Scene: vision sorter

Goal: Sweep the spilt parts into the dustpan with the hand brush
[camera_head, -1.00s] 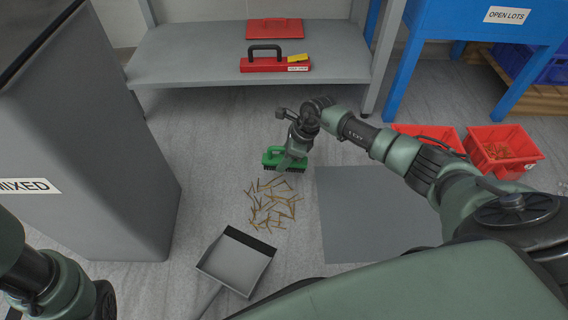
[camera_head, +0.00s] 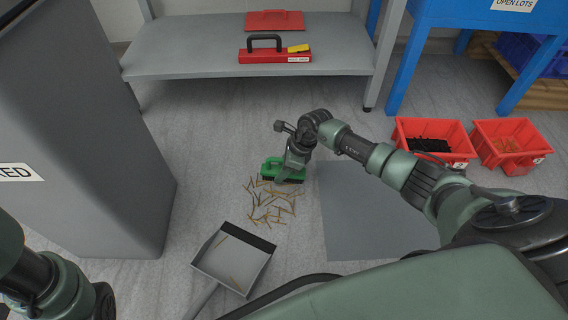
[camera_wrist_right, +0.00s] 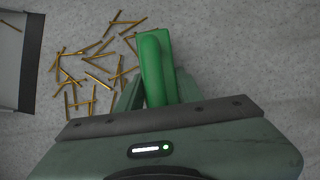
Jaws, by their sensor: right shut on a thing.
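The green hand brush (camera_head: 270,168) is held by its handle (camera_wrist_right: 156,66) in my right gripper (camera_head: 288,170), which is shut on it. The brush is low at the floor, at the far edge of the spilt parts (camera_head: 266,207). These are thin brass-coloured pins, loosely scattered, also seen in the right wrist view (camera_wrist_right: 95,68). The grey dustpan (camera_head: 232,262) lies nearer to me, its dark lip (camera_head: 250,237) facing the pile. A few pins lie inside it. The bristles are mostly hidden. My left arm shows at the lower left, but its gripper is out of view.
A grey bin (camera_head: 90,150) stands at the left. A grey mat (camera_head: 372,215) lies right of the pile. Two red crates (camera_head: 436,163) (camera_head: 512,170) stand at the right. A shelf (camera_head: 180,50) with a red toolbox (camera_head: 275,57) is at the back.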

